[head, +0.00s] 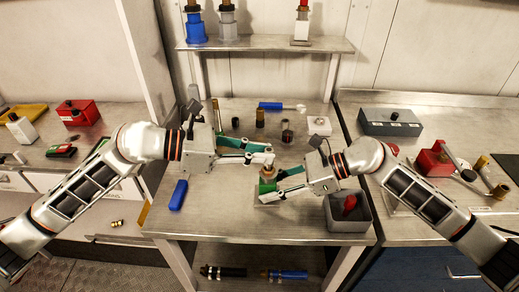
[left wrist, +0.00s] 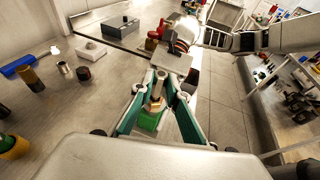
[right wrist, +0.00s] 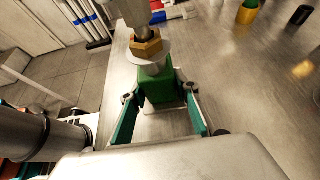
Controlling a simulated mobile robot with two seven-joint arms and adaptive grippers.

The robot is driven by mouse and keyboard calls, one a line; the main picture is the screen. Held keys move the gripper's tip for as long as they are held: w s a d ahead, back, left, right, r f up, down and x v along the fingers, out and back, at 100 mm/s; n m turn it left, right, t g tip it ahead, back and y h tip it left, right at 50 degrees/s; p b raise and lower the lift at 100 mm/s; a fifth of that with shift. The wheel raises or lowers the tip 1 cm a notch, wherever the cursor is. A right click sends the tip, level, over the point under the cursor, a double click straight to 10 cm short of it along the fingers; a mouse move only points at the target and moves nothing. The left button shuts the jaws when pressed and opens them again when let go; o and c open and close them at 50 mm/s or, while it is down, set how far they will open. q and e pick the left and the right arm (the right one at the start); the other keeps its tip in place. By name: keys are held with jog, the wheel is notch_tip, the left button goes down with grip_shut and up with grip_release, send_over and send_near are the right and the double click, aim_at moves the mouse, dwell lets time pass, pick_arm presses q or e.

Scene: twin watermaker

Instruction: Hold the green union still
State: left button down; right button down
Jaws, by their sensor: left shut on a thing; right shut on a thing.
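The green union (head: 266,187) stands upright near the middle front of the bench. It shows as a green block in the right wrist view (right wrist: 160,88), with a pale disc and a brass hex nut (right wrist: 146,46) above it. My right gripper (head: 279,184) is shut on the green block from the right, a finger on either side.
A grey bin (head: 348,222) with a red part stands at the right front. A blue part (head: 178,195) lies at the left front. Several small fittings, a blue-handled tool (head: 271,106) and a white block (head: 319,125) are behind. A shelf (head: 265,44) spans the back.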

pick_arm(q)
jog(key=shift+f, duration=0.3)
jog(key=c, duration=1.9)
grip_release()
jog(key=v, duration=1.2)
jog(key=shift+s, duration=0.1)
pick_arm(e)
jog(key=c, duration=1.4)
grip_release()
jog(key=shift+c, duration=0.2)
